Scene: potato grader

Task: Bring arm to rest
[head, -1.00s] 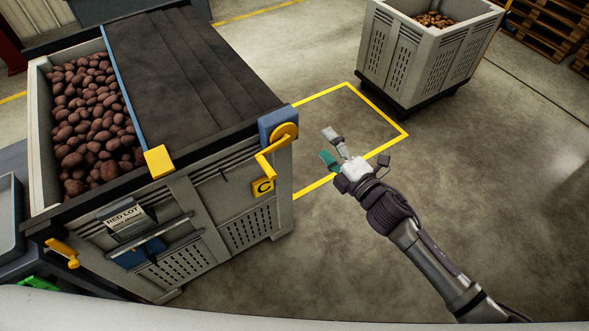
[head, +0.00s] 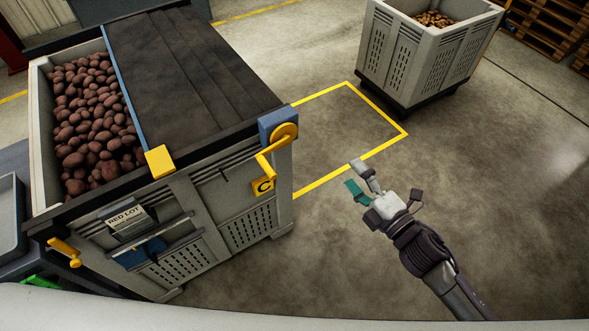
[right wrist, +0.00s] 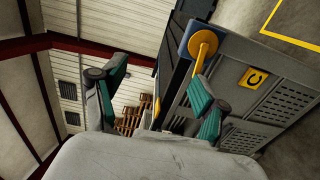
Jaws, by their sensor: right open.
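My right gripper (head: 360,178) is open and empty. It hangs over the bare floor to the right of the large grey crate (head: 190,215), apart from it. In the right wrist view its two green-padded fingers (right wrist: 158,97) stand spread with nothing between them. The crate's yellow crank handle (head: 283,135) and yellow C plate (head: 263,187) show left of the gripper; the crank also shows in the right wrist view (right wrist: 203,43). My left gripper is not in view.
Red potatoes (head: 95,120) fill the crate's left part; a dark cover (head: 190,75) lies over the rest. A second grey crate (head: 425,60) stands at the back, near a yellow floor outline (head: 375,107). Wooden pallets (head: 545,30) lie back right. The right floor is clear.

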